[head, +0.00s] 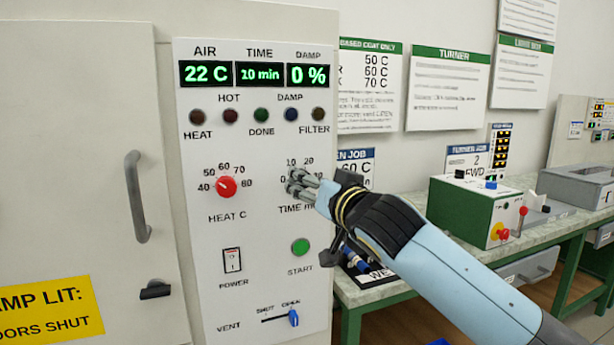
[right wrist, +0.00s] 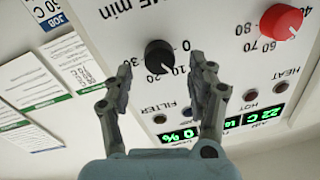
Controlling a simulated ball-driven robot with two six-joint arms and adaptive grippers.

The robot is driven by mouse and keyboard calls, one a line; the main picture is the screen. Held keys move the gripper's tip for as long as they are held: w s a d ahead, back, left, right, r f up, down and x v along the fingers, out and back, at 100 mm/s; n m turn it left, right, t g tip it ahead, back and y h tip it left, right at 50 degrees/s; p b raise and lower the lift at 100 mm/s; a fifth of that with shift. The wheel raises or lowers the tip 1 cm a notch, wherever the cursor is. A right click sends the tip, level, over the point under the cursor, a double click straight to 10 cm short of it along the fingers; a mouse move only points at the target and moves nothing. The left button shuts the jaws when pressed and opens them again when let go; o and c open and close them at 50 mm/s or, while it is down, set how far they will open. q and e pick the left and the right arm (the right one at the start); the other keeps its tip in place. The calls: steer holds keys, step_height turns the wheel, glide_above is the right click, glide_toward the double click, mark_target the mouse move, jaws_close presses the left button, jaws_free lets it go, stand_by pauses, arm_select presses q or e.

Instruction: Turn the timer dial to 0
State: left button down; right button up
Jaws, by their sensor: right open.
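The timer dial is a black knob (right wrist: 160,57) on the white control panel (head: 258,275), seen upside down in the right wrist view. Its white mark points at or near 10. The time display (head: 260,74) reads 10 min. My right gripper (head: 301,183) is in front of the dial in the head view and hides it. In the right wrist view the right gripper (right wrist: 163,76) is open, its fingers apart on either side of the line to the dial. I cannot tell any contact. My left gripper is not in view.
A red heat dial (head: 226,187) sits left of the timer. Below are a green start button (head: 300,247), a power switch (head: 232,260) and a blue vent slider (head: 293,318). A workbench with a green-and-white box (head: 470,210) stands to the right.

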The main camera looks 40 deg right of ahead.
steer(key=shift+w+d, duration=0.25)
steer(key=shift+w, duration=0.9)
steer(key=c, duration=1.1)
